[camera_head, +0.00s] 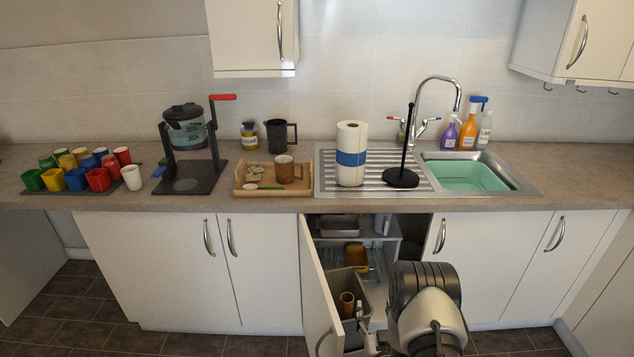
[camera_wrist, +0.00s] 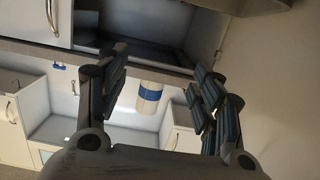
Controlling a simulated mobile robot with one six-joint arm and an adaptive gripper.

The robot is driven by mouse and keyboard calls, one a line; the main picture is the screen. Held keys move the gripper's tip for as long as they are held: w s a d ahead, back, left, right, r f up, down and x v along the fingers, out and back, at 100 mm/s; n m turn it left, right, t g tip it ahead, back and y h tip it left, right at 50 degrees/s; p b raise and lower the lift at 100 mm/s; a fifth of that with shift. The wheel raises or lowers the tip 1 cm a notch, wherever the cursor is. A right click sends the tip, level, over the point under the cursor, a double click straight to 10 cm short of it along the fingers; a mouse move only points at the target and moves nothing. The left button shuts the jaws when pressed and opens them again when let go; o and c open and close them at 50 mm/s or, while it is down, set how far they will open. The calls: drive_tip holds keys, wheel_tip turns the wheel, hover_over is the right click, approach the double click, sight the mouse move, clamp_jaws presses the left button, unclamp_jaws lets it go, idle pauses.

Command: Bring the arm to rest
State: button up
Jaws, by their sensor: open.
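My arm (camera_head: 425,305) rises at the lower right of centre in the head view, in front of the open cabinet under the counter. My gripper (camera_wrist: 160,78) shows in the wrist view with its two dark padded fingers spread apart and nothing between them. The head view does not show its fingertips clearly. The wrist picture is upside down. Beyond the fingers it shows the paper towel roll (camera_wrist: 150,92) with its blue band, some way off and not touched.
The open cabinet door (camera_head: 316,285) stands out left of my arm. Inside are a grey bin (camera_head: 349,284) and shelf items. The counter (camera_head: 245,202) above holds coloured cups (camera_head: 77,180), a tray (camera_head: 240,183), the towel roll (camera_head: 350,160), a black stand (camera_head: 402,178) and a sink (camera_head: 480,172).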

drive_tip(key=w+r+g, duration=0.1)
drive_tip(key=w+r, duration=0.3)
drive_tip(key=r, duration=0.4)
drive_tip(key=s+r+g, duration=0.2)
drive_tip(key=s+r, duration=0.1)
drive_tip(key=r, duration=0.6)
drive_tip(key=s+r+g, duration=0.3)
drive_tip(key=r, duration=0.5)
drive_tip(key=s+a+r+g, duration=0.1)
drive_tip(key=s+r+g, duration=0.2)
drive_tip(key=s, duration=1.4)
drive_tip(key=s+a+r+g, duration=0.1)
drive_tip(key=s+r+g, duration=0.2)
drive_tip(key=s, duration=1.4)
wheel_tip(320, 180, up, 3)
drive_tip(key=shift+a+r, duration=0.1)
drive_tip(key=shift+a, duration=0.1)
drive_tip(key=shift+s, duration=0.1)
